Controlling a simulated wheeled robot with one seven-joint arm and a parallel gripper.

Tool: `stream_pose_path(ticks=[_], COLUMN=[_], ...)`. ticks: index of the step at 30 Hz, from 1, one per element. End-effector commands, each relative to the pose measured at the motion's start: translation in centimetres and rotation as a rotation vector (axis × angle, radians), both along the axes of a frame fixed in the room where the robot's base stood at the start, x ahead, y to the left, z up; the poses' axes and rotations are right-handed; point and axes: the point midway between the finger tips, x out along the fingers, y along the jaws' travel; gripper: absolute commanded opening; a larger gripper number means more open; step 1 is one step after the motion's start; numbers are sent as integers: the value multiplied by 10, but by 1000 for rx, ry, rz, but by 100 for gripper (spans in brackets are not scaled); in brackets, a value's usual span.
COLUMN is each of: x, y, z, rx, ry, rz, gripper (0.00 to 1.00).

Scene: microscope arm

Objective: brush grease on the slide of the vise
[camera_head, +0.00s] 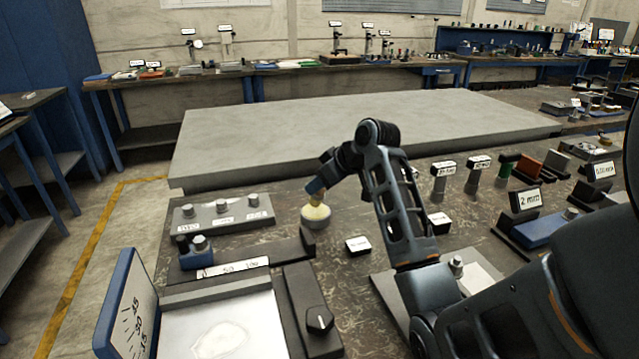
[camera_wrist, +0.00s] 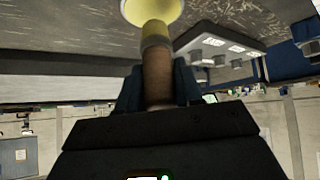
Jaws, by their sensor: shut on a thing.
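My gripper (camera_head: 317,185) is shut on a brush, whose brown handle (camera_wrist: 157,80) and yellowish ferrule (camera_wrist: 155,35) show in the wrist view. The brush points down, its lower end at a small round grey pot (camera_head: 315,222) with pale yellow grease on top. The bristles are hidden, and I cannot tell how deep they sit. The grease shows as a yellow disc (camera_wrist: 153,9) at the top of the wrist view. I cannot clearly make out which object is the vise or its slide.
A grey block with several knobs (camera_head: 222,215) stands left of the pot. A plate with a whitish patch (camera_head: 220,335) and a dark block with a knob (camera_head: 312,300) are in front. Small labelled parts (camera_head: 440,178) stand to the right. A big grey slab (camera_head: 300,130) lies behind.

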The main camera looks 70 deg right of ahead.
Motion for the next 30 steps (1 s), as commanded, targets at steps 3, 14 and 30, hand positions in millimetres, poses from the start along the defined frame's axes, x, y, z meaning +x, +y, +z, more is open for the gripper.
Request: stream_pose_path(ticks=[3, 14, 30], x=[0, 1, 0], y=[0, 0, 0], z=[14, 40, 47], rx=[-2, -3, -3], ry=[-1, -2, -2], rz=[0, 1, 0], gripper=[5, 5, 5])
